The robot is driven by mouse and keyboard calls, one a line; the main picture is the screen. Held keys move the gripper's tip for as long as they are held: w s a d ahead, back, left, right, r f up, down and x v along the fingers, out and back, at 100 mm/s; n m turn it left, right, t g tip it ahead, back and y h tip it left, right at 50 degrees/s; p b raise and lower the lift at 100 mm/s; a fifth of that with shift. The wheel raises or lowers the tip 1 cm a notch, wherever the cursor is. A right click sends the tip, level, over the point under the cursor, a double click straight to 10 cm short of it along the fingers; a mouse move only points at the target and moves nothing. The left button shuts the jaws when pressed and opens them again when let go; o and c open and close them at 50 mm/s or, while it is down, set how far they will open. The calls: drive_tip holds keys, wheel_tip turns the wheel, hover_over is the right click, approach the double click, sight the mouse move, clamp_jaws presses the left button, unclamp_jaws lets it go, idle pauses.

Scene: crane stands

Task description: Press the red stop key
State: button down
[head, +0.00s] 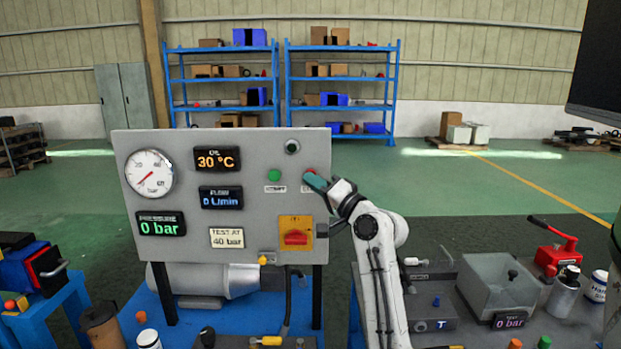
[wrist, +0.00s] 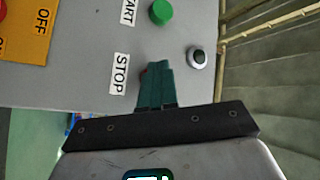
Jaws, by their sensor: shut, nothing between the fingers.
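The red stop key (head: 310,171) is on the right side of the grey control panel (head: 185,143), mostly covered by my fingers. In the wrist view only a dark reddish sliver of it shows beside the STOP label (wrist: 120,74). My gripper (head: 314,180) has teal fingers, shut and empty, with the tips right at the key. In the wrist view the fingertips (wrist: 158,68) overlap the key's place; I cannot tell whether they touch it or whether it is pressed in. The green start key (head: 274,175) is left of it.
A red switch on a yellow plate (head: 296,233) sits below the keys. A dark round knob with a pale ring (head: 292,146) is above them. The panel reads 0 bar and 30 °C. A bench with a grey box (head: 497,282) and a red hand pump (head: 556,250) stands right of my arm.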

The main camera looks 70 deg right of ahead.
idle(0.4)
drive_tip(key=shift+s+a+p, duration=0.3)
drive_tip(key=shift+s+a, duration=0.05)
drive_tip(key=shift+a, duration=0.45)
drive_tip(key=a, duration=0.1)
drive_tip(key=s+a+p, duration=0.1)
drive_tip(key=a, duration=0.1)
drive_tip(key=s+a, duration=0.1)
drive_tip(key=shift+a, duration=0.3)
idle(0.8)
